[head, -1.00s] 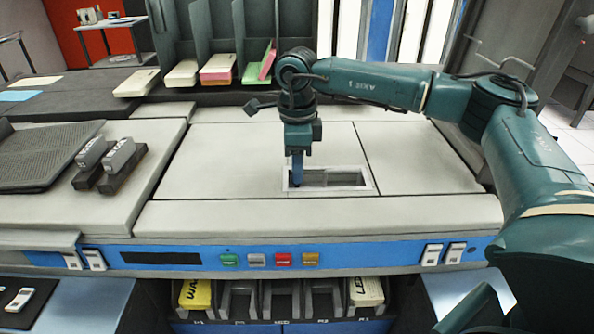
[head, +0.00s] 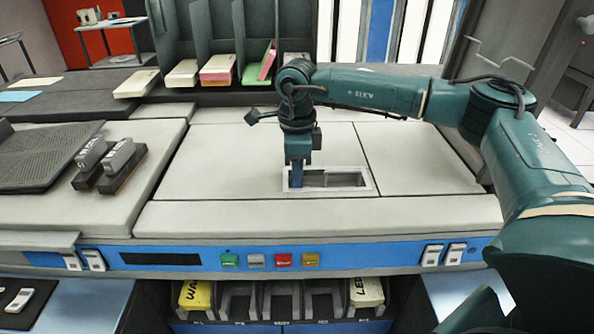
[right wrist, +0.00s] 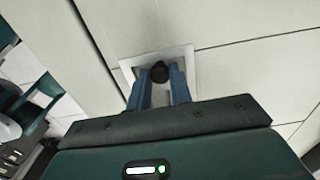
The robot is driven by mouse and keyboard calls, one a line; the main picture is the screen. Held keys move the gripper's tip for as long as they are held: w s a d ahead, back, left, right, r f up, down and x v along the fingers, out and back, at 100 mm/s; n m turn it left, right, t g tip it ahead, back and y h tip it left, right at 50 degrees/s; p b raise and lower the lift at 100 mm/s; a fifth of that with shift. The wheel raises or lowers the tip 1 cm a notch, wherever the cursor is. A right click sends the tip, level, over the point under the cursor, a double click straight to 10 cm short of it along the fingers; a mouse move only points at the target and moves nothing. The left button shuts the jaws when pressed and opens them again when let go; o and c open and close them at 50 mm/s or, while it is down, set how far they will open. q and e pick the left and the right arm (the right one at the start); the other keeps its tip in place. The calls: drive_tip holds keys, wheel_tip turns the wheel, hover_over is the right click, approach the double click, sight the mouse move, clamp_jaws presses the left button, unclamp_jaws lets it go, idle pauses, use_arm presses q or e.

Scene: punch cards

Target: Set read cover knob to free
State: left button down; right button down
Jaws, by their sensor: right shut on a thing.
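A dark round knob (right wrist: 159,71) sits in a pale-framed rectangular opening (head: 368,181) in the machine's top cover. My right gripper (head: 297,184) reaches straight down into the left end of this opening. In the right wrist view its two blue fingers (right wrist: 158,80) are on either side of the knob, shut on it. In the head view the fingers hide the knob. Any marking for the knob's setting cannot be made out. The opening's frame also shows in the right wrist view (right wrist: 186,57). My left gripper is not in view.
The pale top cover (head: 240,160) around the opening is clear. A blue front panel with green, white, red and amber buttons (head: 283,260) runs below. Two grey weights (head: 118,155) lie left. Card slots (head: 225,70) stand behind.

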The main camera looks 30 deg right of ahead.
drive_tip(key=shift+s+d, duration=0.5)
drive_tip(key=shift+d, duration=0.4)
drive_tip(key=c, duration=1.5)
unclamp_jaws()
drive_tip(key=shift+r, duration=0.1)
wheel_tip(320, 180, up, 13)
drive_tip(key=shift+r, duration=0.1)
drive_tip(key=shift+s, duration=0.1)
